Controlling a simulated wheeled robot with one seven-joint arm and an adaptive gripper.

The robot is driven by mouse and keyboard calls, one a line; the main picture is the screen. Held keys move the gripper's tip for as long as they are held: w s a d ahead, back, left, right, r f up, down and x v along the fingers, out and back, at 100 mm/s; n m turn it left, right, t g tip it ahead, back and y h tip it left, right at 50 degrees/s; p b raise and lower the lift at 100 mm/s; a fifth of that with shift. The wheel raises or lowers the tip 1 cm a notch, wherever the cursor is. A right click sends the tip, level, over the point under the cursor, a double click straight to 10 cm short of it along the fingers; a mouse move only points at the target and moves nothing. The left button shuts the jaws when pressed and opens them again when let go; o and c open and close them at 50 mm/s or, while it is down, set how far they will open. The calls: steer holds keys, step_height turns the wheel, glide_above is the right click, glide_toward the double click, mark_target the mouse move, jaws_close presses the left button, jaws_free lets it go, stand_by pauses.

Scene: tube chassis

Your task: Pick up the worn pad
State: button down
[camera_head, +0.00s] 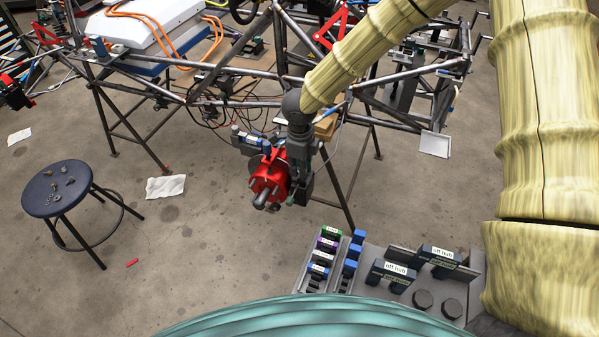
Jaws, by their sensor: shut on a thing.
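My gripper (300,165) points down beside a red hub and caliper assembly (268,180) at the near end of the tube chassis. Its dark fingers are shut on a small dark piece, which looks like the worn pad (299,189). The piece is mostly hidden by the fingers and is too small to make out well. I cannot tell whether it still touches the red assembly.
The tube chassis (270,75) stands on trestle legs behind my gripper. A grey tray (375,254) at lower middle holds labelled blocks and slots marked "off hub". A stool (50,205) with small parts stands left. The floor between is mostly clear.

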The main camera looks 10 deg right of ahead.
step_height(320, 180, up, 16)
steer(key=b, duration=0.2)
steer(key=shift+r, duration=0.15)
